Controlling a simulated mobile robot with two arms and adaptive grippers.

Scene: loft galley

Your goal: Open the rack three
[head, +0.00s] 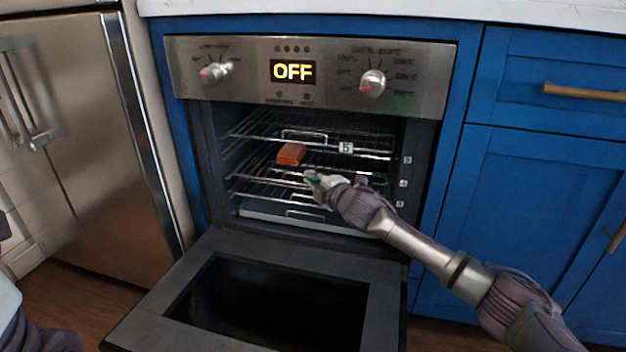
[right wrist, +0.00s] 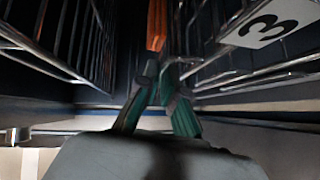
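The oven (head: 310,70) is open, with several wire racks inside. Small number labels run down its right inner wall; the upper ones read 5 and 4, and the lowest is too small to read surely. A white plate marked 3 (right wrist: 270,22) shows at the upper right of the right wrist view, by wire bars. My right gripper (head: 314,180) reaches into the oven at the lower racks' front. In the right wrist view its fingers (right wrist: 161,78) meet near the tips, with nothing clearly between them. Whether they touch a rack wire is unclear. My left gripper is out of view.
An orange-brown block (head: 291,154) lies on a rack above my right gripper. A tag marked 5 (head: 345,148) hangs at an upper rack's front. The oven door (head: 215,250) is folded down in front. A steel fridge (head: 95,150) stands left, blue cabinets (head: 545,190) right.

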